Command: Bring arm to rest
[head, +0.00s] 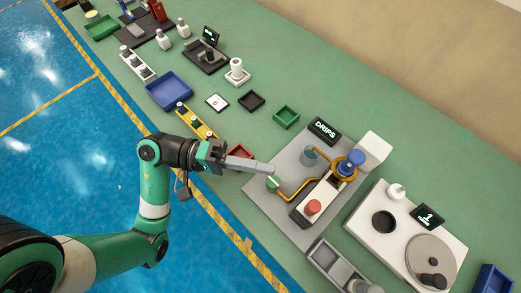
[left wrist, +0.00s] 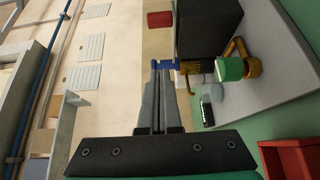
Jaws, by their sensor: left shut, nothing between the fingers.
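My left gripper (head: 270,169) is shut and empty in the head view. Its fingers reach over the left part of the grey drip station plate (head: 264,204), close to a small green-capped part (head: 273,183) on the orange pipe. I cannot tell whether they touch it. In the left wrist view the two fingers (left wrist: 158,68) lie together, with the green cap (left wrist: 229,69) to their right. My left arm comes in from the lower left over the blue floor. My right gripper does not show in either view.
A red tray (head: 238,152) lies just behind the left gripper. A red button box (head: 313,207), a blue valve (head: 352,161) and a DRIPS sign (head: 325,129) stand on the station. A white turntable unit (head: 365,218) is to the right. Bare green bench (head: 330,85) lies farther back.

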